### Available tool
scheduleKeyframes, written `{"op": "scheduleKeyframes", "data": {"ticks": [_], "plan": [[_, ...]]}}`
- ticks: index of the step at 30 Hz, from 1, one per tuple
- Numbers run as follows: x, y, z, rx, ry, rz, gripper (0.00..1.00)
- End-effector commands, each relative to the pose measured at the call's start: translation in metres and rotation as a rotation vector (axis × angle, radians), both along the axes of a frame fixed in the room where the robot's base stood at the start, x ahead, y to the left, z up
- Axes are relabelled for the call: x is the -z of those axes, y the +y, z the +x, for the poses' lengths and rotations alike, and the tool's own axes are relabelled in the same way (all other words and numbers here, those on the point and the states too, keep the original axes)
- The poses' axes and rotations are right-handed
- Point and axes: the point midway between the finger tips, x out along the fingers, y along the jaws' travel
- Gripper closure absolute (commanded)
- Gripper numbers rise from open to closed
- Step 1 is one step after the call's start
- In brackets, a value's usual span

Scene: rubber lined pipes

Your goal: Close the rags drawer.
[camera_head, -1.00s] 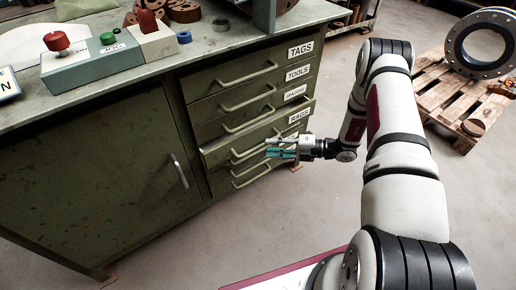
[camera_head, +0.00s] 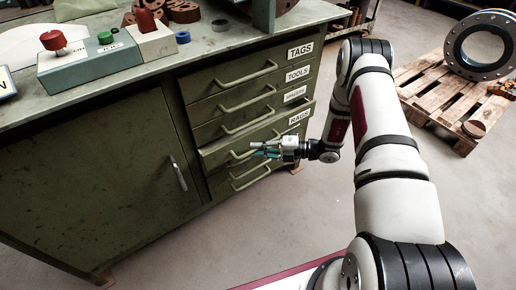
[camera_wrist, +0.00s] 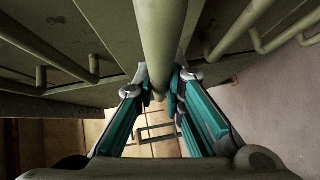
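The rags drawer (camera_head: 215,158) is in the green cabinet, with its RAGS label (camera_head: 299,117) on the right. Its front stands out a little from the drawers above. My gripper (camera_head: 262,149) is at its bar handle (camera_head: 236,156), coming from the right. In the wrist view the handle (camera_wrist: 160,40) runs down between the two teal-padded fingers. The fingers (camera_wrist: 158,88) sit close on both sides of the bar and look shut on it. My fingers hide part of the handle in the head view.
Drawers labelled TAGS (camera_head: 300,51) and TOOLS (camera_head: 297,73) are above, closed. Another handle (camera_head: 250,179) is just below my gripper. A cabinet door (camera_head: 110,170) is on the left. A wooden pallet (camera_head: 440,95) stands at the right. The floor between is clear.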

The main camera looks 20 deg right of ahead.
Motion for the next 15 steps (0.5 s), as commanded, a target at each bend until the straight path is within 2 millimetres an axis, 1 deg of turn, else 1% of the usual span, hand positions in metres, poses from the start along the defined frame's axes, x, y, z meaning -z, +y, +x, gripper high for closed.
{"op": "scheduleKeyframes", "data": {"ticks": [5, 8, 12, 13, 15], "plan": [[0.0, 0.001, 0.003, 0.0, 0.0, 0.001, 1.0], [0.002, 0.004, 0.014, -0.001, -0.004, 0.001, 1.0], [0.002, 0.011, 0.036, 0.0, -0.003, 0.002, 1.0], [0.002, 0.013, 0.04, 0.0, -0.001, 0.002, 1.0], [0.001, 0.012, 0.037, 0.001, 0.003, 0.001, 1.0]]}}
